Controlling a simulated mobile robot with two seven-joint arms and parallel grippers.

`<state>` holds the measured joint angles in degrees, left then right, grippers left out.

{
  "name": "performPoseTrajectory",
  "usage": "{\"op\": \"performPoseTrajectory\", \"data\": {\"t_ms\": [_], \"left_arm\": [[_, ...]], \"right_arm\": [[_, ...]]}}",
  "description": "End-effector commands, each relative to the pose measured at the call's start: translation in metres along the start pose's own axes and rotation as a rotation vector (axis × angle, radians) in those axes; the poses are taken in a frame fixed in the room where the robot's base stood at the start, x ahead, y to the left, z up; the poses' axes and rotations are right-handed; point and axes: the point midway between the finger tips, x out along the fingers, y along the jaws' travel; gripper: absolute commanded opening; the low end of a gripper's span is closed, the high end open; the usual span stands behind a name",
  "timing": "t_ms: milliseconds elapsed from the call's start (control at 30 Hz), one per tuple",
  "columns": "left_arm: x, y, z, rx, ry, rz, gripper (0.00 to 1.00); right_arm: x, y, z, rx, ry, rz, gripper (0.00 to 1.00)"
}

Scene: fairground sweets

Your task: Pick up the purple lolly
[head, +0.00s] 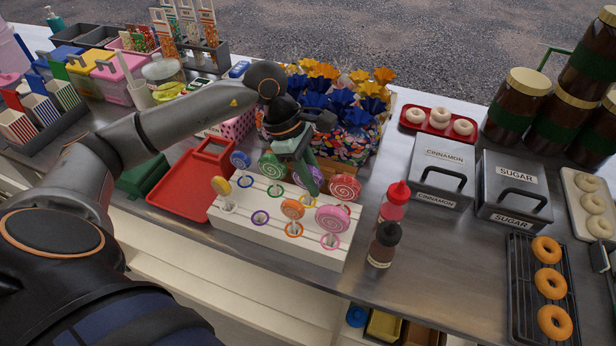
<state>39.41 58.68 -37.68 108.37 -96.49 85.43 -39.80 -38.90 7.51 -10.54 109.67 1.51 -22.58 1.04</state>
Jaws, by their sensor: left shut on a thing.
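A white lolly stand (285,248) holds swirled lollies over coloured rings. My left gripper (310,184) reaches down over its back row, its green fingers shut. A purple lolly (318,171) shows only in part at the fingers, mostly hidden by them; whether it is clear of the stand I cannot tell. A yellow lolly (221,185), an orange lolly (292,209) and a pink lolly (333,219) stand in front.
A red tray (182,200) lies left of the stand. Sauce bottles (394,202) (383,245) stand close on its right. Wrapped sweets (345,118) are behind. Cinnamon (440,172) and sugar (513,194) boxes stand further right. Counter is bare between bottles and doughnut rack (520,300).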

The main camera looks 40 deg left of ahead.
Motion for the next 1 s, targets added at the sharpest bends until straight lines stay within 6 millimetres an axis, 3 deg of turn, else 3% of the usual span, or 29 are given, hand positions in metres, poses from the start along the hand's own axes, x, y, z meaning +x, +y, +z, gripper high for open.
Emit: {"op": "performPoseTrajectory", "data": {"t_ms": [267,700,1000], "left_arm": [[-0.010,0.001,0.005,0.001,-0.002,0.004,0.00],[-0.083,0.001,0.035,0.001,-0.001,0.003,0.00],[-0.093,0.000,0.038,0.000,0.000,0.000,0.00]], "right_arm": [[0.001,0.000,0.001,0.000,0.000,0.000,0.50],[0.004,0.000,0.004,0.000,0.000,0.000,0.50],[0.004,0.000,0.004,0.000,0.000,0.000,0.50]]}}
